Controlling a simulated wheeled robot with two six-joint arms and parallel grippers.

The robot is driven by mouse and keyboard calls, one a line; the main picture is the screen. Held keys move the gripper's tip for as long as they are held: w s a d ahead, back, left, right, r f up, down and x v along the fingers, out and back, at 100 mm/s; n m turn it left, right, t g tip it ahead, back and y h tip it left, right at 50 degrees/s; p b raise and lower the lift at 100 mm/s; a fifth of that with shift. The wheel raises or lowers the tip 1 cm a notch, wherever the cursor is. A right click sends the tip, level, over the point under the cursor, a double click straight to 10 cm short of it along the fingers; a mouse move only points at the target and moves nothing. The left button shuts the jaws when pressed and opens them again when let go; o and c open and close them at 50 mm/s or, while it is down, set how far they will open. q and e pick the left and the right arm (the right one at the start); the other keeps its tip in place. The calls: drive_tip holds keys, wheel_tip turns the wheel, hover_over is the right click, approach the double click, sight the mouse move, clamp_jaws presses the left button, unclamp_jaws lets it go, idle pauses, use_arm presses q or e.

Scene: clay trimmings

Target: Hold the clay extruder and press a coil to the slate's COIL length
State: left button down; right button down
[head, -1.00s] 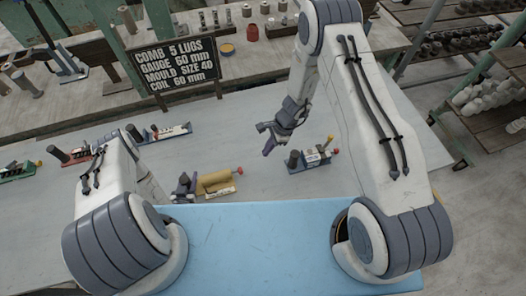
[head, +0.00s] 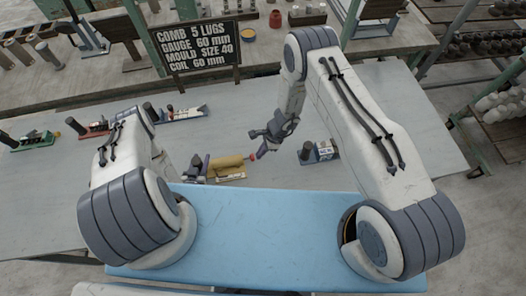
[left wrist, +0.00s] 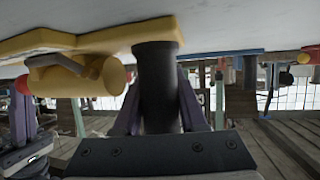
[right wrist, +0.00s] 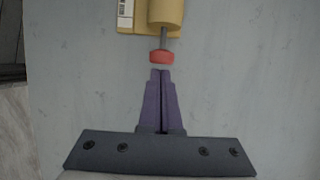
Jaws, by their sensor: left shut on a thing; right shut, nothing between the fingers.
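The clay extruder has a yellow barrel (head: 226,162) on a yellow base, a dark upright grip (left wrist: 157,85) and a red plunger knob (right wrist: 161,57). My left gripper (head: 197,164) is shut on the dark grip, one purple finger on each side in the left wrist view. My right gripper (right wrist: 161,73) is shut and empty. Its tips point at the red knob, with a small gap in the right wrist view. A grey rod shows between knob and barrel. The slate (head: 197,47) reads COMB 5 LUGS, GAUGE 60 mm, MOULD SIZE 40, COIL 60 mm. I cannot make out any coil.
Another tool with a dark grip (head: 306,150) stands right of my right gripper. Several similar tools stand at the left, including a green-based one (head: 34,142) and a blue-based one (head: 182,115). The grey table (head: 400,120) is clear at the right.

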drive_tip(key=shift+a, duration=0.1)
drive_tip(key=shift+s+a, duration=0.2)
drive_tip(key=shift+a, duration=0.3)
